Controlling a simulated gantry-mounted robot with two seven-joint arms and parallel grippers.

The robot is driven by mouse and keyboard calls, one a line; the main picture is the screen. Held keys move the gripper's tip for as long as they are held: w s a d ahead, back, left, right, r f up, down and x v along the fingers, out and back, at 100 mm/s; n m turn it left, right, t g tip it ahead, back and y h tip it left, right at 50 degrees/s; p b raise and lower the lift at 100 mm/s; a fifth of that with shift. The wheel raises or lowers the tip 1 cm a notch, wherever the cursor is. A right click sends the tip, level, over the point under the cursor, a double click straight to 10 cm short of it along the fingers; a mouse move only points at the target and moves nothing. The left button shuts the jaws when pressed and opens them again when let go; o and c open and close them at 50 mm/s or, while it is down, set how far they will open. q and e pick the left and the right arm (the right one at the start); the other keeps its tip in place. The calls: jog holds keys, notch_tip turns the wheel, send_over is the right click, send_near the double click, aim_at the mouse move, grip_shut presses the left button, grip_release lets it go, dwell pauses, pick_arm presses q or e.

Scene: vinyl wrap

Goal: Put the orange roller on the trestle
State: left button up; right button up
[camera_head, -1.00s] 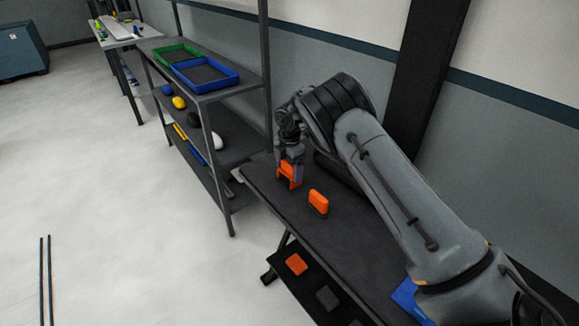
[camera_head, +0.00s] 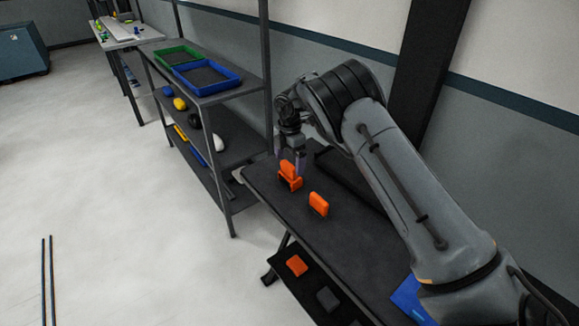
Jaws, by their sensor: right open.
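An orange piece (camera_head: 289,173) with a bracket-like lower part stands near the far left end of the dark trestle (camera_head: 338,243). It looks like the roller, though its fine shape is too small to be sure. My right gripper (camera_head: 290,157) is just above it, fingers pointing down and apart. I cannot tell whether a finger still touches it. A second orange block (camera_head: 318,204) stands upright nearer on the same top. My left gripper is not in view.
A lower black surface holds an orange block (camera_head: 296,265) and a dark block (camera_head: 327,299). A blue item (camera_head: 409,298) lies by my right arm. A grey shelf rack with a green tray (camera_head: 178,54) and a blue tray (camera_head: 205,88) stands left. The floor at left is mostly clear.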

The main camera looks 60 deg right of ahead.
notch_tip(320, 180, up, 7)
jog(key=shift+f+p, duration=0.1)
jog(key=shift+p, duration=0.9)
jog(key=shift+r, duration=0.4)
jog(key=shift+r, duration=0.15)
